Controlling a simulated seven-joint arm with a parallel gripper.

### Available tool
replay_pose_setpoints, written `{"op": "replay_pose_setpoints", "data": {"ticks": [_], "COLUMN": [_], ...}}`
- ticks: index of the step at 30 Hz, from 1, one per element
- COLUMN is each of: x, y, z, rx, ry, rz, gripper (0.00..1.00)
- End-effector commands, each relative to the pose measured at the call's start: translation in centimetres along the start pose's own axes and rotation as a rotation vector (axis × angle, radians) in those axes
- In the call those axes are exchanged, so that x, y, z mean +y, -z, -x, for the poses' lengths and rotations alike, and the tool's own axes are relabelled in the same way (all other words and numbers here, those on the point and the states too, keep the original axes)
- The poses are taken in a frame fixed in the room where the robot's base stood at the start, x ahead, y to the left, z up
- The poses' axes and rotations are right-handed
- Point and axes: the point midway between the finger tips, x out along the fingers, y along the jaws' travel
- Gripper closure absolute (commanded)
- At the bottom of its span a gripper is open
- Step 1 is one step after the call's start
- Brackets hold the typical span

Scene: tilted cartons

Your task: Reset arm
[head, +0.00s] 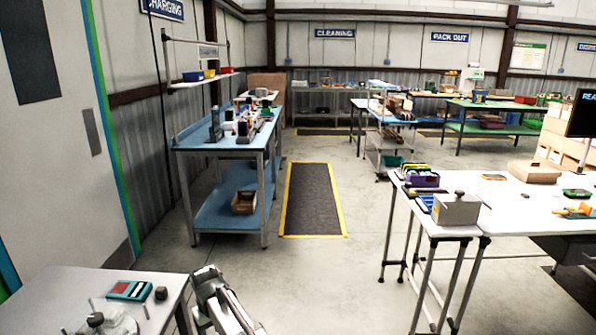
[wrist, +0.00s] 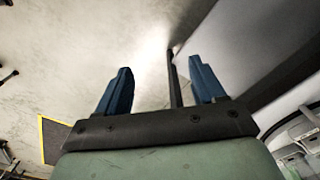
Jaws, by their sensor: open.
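My gripper (wrist: 161,92) shows in the wrist view with its two blue fingers spread apart. It is open, and nothing is between the fingers except a view of the floor and a dark table leg beyond. In the head view my arm rises at the bottom centre, beside the white table at the lower left; the fingertips cannot be made out there. The gripper is apart from every object I can see.
A white table (head: 62,290) at lower left holds a teal and red box (head: 130,290). A blue workbench (head: 222,143) stands ahead left. A white table (head: 520,222) with a grey box (head: 456,209) is at right. The floor around the black mat (head: 312,200) is clear.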

Motion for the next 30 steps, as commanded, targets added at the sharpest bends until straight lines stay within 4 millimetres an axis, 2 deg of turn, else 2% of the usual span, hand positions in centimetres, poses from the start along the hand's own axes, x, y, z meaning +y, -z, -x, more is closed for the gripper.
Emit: {"op": "replay_pose_setpoints", "data": {"ticks": [1, 6, 11, 15, 21, 24, 30], "x": [2.2, 8.3, 13.3, 17.0, 21.2, 22.6, 24.3], "y": [-1.9, -6.6, -11.6, -16.2, -23.3, -26.6, -31.4], "z": [-1.0, -4.1, -6.6, -8.6, -11.1, -12.1, -13.4], "rx": [-0.002, -0.002, -0.001, -0.001, -0.001, -0.001, 0.001], "ry": [0.0, 0.0, 0.0, 0.0, 0.0, 0.0, -0.001], "rz": [-0.039, -0.159, -0.272, -0.372, -0.513, -0.578, -0.672], "gripper": [0.31, 0.31, 0.31, 0.31, 0.31, 0.31, 0.31]}}
